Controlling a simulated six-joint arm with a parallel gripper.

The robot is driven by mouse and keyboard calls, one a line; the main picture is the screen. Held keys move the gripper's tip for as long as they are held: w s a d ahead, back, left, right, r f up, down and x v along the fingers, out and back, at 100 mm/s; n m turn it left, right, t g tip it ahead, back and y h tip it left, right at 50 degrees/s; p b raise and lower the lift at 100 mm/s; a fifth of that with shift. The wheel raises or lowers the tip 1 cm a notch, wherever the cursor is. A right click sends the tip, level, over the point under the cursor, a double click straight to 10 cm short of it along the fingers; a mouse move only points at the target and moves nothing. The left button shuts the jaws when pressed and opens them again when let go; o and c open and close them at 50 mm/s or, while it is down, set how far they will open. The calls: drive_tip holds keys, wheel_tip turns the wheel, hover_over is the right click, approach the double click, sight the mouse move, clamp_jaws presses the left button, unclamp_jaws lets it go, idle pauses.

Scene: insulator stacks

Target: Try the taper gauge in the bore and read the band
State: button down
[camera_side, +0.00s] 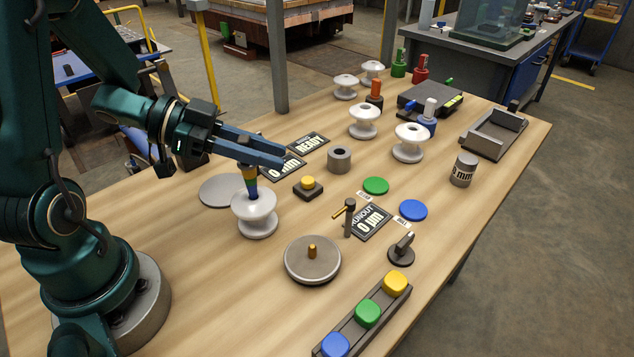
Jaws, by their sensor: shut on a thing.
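My gripper (279,156) has blue fingers and is shut on the taper gauge (250,178), at the left of the table. The gauge has coloured bands, orange-yellow above, then green, then blue lowest in sight. It stands about upright over the white insulator (256,214), with its lower end at or in the top bore. The part inside the bore is hidden, and I cannot tell exactly which band meets the rim. A display (283,168) behind the gripper is partly covered by the fingers. Another display (309,142) reads READY.
A grey disc (219,190) lies behind the insulator. A yellow button (308,186), grey ring (340,160) and round turntable (312,260) stand to the right. A dial post (348,217) stands by a runout display (369,222). More white insulators (408,142) stand farther back. The front-left table is clear.

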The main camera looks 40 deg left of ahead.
drive_tip(key=shift+f, duration=1.1)
idle(0.4)
drive_tip(key=shift+r, duration=0.1)
idle(1.4)
wheel_tip(320, 180, up, 8)
drive_tip(key=shift+r, duration=0.2)
idle(1.3)
